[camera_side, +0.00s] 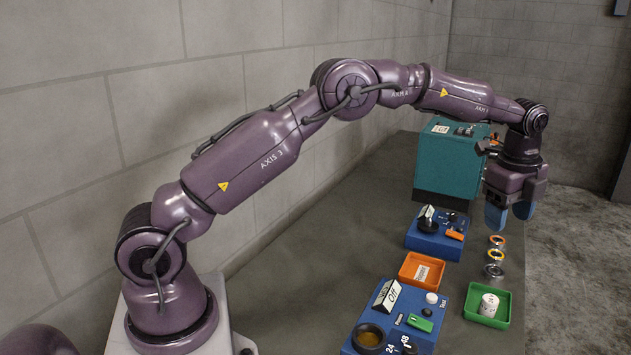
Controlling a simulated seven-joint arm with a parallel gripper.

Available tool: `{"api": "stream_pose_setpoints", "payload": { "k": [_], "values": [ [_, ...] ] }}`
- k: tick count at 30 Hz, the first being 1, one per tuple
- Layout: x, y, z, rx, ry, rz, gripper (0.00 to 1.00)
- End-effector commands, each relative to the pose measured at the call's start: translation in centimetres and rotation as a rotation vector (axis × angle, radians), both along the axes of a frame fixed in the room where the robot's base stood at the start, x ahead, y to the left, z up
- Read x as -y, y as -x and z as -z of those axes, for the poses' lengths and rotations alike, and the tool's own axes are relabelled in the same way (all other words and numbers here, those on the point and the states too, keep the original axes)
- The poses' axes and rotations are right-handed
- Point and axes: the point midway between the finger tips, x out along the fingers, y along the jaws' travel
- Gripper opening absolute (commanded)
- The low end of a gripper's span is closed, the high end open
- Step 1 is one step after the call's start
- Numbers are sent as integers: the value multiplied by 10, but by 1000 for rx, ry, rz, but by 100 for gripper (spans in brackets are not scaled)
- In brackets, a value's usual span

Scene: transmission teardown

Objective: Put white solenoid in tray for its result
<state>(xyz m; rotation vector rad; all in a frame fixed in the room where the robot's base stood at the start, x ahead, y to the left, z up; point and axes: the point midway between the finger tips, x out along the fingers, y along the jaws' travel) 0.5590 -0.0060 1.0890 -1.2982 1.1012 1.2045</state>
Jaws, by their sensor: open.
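A white cylinder (489,304) with small dark marking, which looks like the white solenoid, stands in the green tray (503,313) at the lower right. An orange tray (407,279) with a white label inside it sits to the left of and behind the green tray. A blue test box (438,313) stands in front, with an "Off" sign, a round dark socket (368,337), a green part and a white button. My gripper (509,217) points down with blue fingers apart and empty, at the table's far right, well away from the white cylinder.
Several small rings (496,255) stand in a row near the right table edge, between my gripper and the green tray. A second blue box (436,238) with a black knob stands behind the orange tray. A teal cabinet (447,163) stands at the back. The table's left side is clear.

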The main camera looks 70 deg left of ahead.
Motion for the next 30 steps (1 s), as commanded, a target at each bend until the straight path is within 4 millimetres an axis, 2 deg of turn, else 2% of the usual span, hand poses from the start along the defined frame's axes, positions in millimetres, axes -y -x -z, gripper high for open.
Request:
{"api": "stream_pose_setpoints", "payload": {
  "k": [1, 6, 9, 13, 16, 19, 24, 27, 30],
  "values": [
    [1, 14, -28, 30, 3, -67, 61],
    [2, 69, -93, 110, 32, -328, 61],
    [1, 108, -121, 156, 63, -486, 61],
    [0, 165, -145, 212, 115, -691, 61],
    [-2, 211, -152, 251, 167, -852, 61],
    [-4, 256, -152, 286, 230, -1012, 61],
    [-6, 320, -134, 324, 340, -1249, 61],
    [-6, 344, -121, 333, 391, -1348, 61],
    [-6, 357, -112, 337, 425, -1409, 61]
  ]
}}
